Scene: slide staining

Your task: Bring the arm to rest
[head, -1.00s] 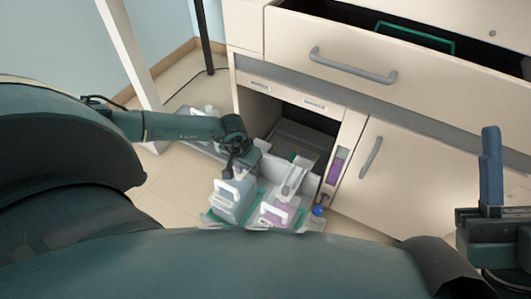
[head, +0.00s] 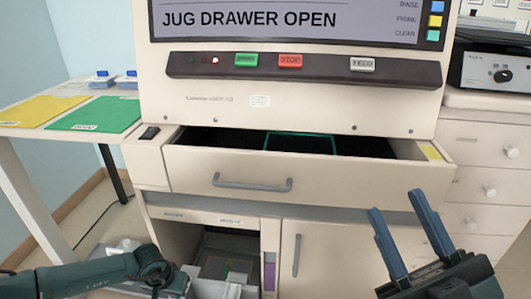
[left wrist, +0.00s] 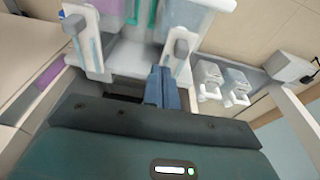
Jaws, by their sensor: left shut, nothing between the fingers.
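My left arm (head: 90,273) comes in at the lower left of the head view, in front of the open lower compartment. Its fingers are not clear there. In the left wrist view the blue fingers of my left gripper (left wrist: 163,85) are together and empty, close to the pulled-out jug drawer (left wrist: 125,60). Jugs with white handles (left wrist: 87,45) stand in it, cut off by the top edge. My right gripper (head: 410,232) is raised at the lower right of the head view. Its two blue fingers are wide apart, with nothing between them.
The stainer's display (head: 290,22) reads "JUG DRAWER OPEN". The wide upper drawer (head: 340,178) is also pulled out. A side table (head: 35,145) with yellow and green mats stands left, and a drawer cabinet (head: 480,150) stands right. Two small containers (left wrist: 212,75) sit beyond the jug drawer.

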